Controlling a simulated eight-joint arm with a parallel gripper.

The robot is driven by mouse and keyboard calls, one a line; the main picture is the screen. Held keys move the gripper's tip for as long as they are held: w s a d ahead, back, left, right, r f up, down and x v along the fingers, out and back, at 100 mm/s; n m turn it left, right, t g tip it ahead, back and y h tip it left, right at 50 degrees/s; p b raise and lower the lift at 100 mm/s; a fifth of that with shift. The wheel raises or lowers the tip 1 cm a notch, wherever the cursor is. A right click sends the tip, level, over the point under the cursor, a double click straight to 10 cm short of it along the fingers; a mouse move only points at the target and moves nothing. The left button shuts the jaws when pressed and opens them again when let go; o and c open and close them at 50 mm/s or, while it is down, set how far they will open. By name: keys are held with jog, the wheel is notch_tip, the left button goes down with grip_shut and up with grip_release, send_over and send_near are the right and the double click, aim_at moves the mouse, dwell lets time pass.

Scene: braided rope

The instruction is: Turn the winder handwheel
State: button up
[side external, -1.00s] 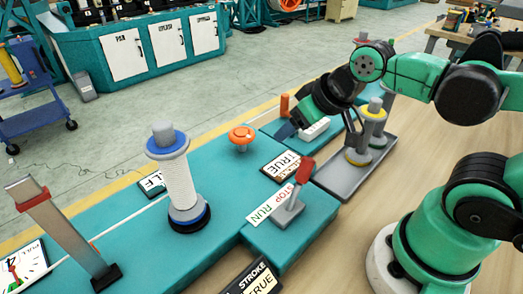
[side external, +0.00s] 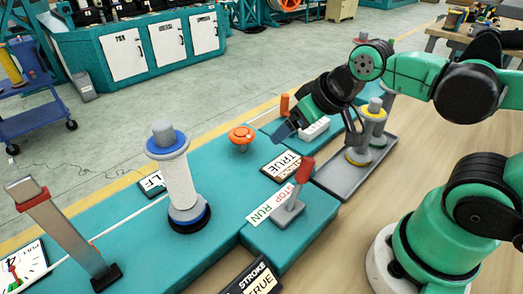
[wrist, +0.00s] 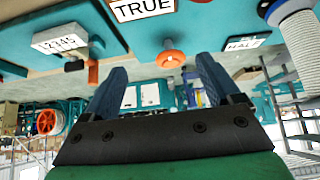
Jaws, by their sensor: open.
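The orange round handwheel (side external: 241,133) sits on a short stem on the teal bench, behind and right of the white rope spool. It also shows in the wrist view (wrist: 170,58), which sees the bench upside down, between my two fingertips in the picture. My gripper (side external: 318,134) is right of the handwheel in the side view, above the far right part of the bench. Its blue fingers are spread and empty, and they also show in the wrist view (wrist: 162,68). The nearer finger is clear of the handwheel in the side view. The exact depth between them is unclear.
The rope spool (side external: 178,182) and a leaning metal lever (side external: 62,230) stand left. A red-handled RUN/STOP lever (side external: 297,185) is in front. A white counter box (side external: 313,130) and an orange post (side external: 284,105) are near my fingers. A grey tray (side external: 345,181) holds spools.

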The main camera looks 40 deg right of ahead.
jog(key=shift+o, duration=0.7)
jog(key=shift+w+r+n, duration=0.25)
jog(key=shift+w+n, duration=0.05)
jog(key=n+g, duration=0.6)
jog(key=n, duration=0.4)
send_over(243, 132)
jog(key=shift+s+f, duration=0.25)
jog(key=shift+s, duration=0.1)
jog(key=shift+w+f+n+g, duration=0.3)
jog(key=shift+w+f+g, duration=0.05)
jog(key=shift+f+g, duration=0.15)
jog(key=shift+f, duration=2.7)
jog(key=c, duration=1.2)
